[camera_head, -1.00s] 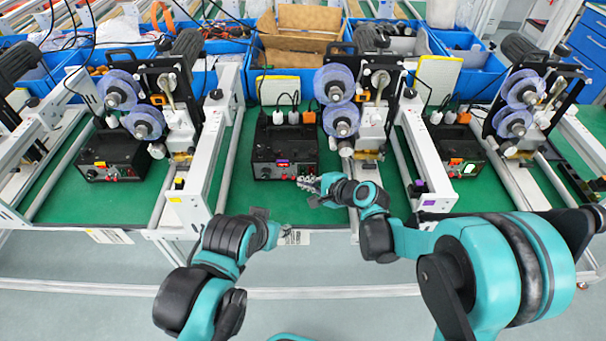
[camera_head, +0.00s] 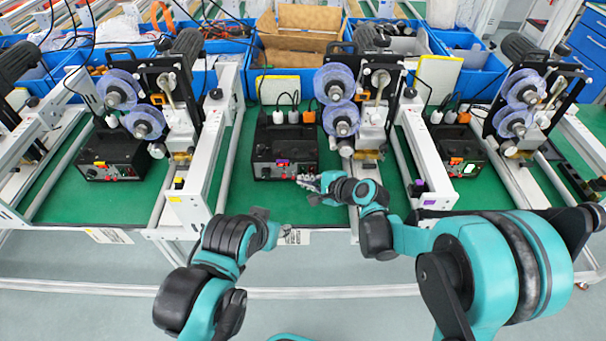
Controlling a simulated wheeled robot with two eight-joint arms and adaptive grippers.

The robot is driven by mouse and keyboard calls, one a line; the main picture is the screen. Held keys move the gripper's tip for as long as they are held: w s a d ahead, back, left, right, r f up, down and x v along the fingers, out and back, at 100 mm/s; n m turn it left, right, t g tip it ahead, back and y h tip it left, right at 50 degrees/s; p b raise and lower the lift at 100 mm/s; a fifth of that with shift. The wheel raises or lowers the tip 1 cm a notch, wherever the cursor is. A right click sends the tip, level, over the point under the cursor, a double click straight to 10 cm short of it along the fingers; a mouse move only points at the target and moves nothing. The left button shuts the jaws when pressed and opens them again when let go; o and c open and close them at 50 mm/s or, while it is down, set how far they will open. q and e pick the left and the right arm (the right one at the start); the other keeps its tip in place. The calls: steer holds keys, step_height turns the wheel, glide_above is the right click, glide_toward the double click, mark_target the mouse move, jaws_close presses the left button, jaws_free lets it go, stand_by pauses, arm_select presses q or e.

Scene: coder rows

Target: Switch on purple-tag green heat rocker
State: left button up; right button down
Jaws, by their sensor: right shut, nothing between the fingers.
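Small switches and knobs line the panel below the tag. The green heat rocker is too small to make out. My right gripper (camera_head: 304,181) is shut and empty, just in front of the lower right part of this panel. Contact cannot be told. My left gripper (camera_head: 284,231) is lower, at the table's front edge, away from the boxes. Its fingers are too small to judge.
White frame rails (camera_head: 427,160) and reel mechanisms (camera_head: 341,120) flank the middle box. Blue bins (camera_head: 228,65) line the back. Green mat is bare left of my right gripper.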

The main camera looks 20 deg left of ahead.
steer(key=shift+w+a+f, duration=0.1)
steer(key=shift+w, duration=0.35)
stand_by(0.6)
steer(key=shift+s, duration=0.1)
steer(key=shift+s+d, duration=0.2)
steer(key=shift+s, duration=0.45)
steer(key=shift+s+d+r, duration=0.2)
steer(key=shift+s+d, duration=0.05)
steer(key=shift+s, duration=0.55)
steer(key=shift+s+d+r, duration=0.15)
steer(key=shift+s+d, duration=0.05)
steer(key=shift+s, duration=0.6)
steer(key=shift+s+d+r, duration=0.2)
steer(key=shift+s+d, duration=0.05)
steer(key=shift+s, duration=0.55)
steer(key=shift+d, duration=0.1)
